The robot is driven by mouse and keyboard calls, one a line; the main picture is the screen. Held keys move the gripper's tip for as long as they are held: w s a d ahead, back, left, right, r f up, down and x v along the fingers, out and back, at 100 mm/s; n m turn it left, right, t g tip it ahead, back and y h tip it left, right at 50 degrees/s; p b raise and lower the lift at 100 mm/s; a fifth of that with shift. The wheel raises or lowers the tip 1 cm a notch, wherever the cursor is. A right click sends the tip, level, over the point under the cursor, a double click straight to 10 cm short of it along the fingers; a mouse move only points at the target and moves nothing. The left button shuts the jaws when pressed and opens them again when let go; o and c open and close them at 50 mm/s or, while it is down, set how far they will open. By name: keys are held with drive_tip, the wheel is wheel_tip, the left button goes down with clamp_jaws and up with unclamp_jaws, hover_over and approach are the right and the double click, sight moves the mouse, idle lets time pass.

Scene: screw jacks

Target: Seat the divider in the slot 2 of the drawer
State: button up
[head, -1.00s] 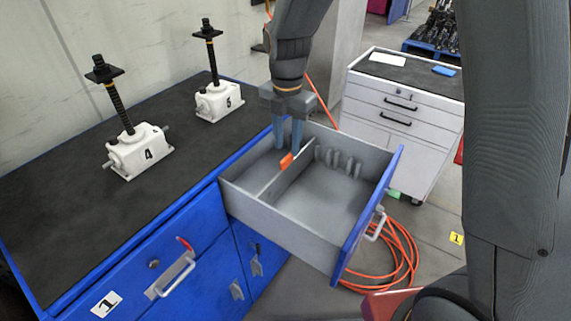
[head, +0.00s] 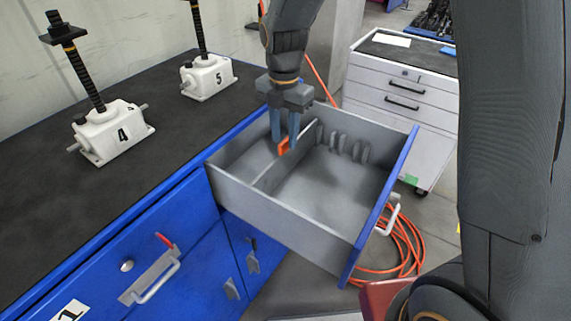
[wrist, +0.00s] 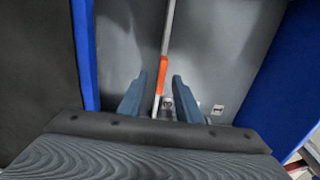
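The blue-fronted grey drawer (head: 290,231) stands pulled out of the blue cabinet. The thin grey divider (head: 268,180) stands upright inside it, left of the middle, and has an orange tab (head: 284,146) on its top edge. My gripper (head: 285,140) is over the drawer, fingers pointing down at the tab. In the wrist view, my gripper (wrist: 160,80) is open, with the orange tab (wrist: 162,75) between the fingers and a gap on both sides. Several grey ribs (head: 343,146) line the drawer wall right of the divider.
Two white screw jacks, marked 4 (head: 112,136) and 5 (head: 207,77), stand on the dark cabinet top at left. A white drawer cabinet (head: 398,110) stands behind. An orange hose (head: 410,243) lies coiled on the floor. The drawer's right side is empty.

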drive_tip(key=p, duration=0.3)
hover_over(286, 175)
drive_tip(key=shift+w+f, duration=0.2)
drive_tip(key=shift+f, duration=1.7)
drive_tip(key=shift+w+f, duration=0.15)
drive_tip(key=shift+f, duration=1.7)
drive_tip(key=shift+c, duration=0.4)
clamp_jaws()
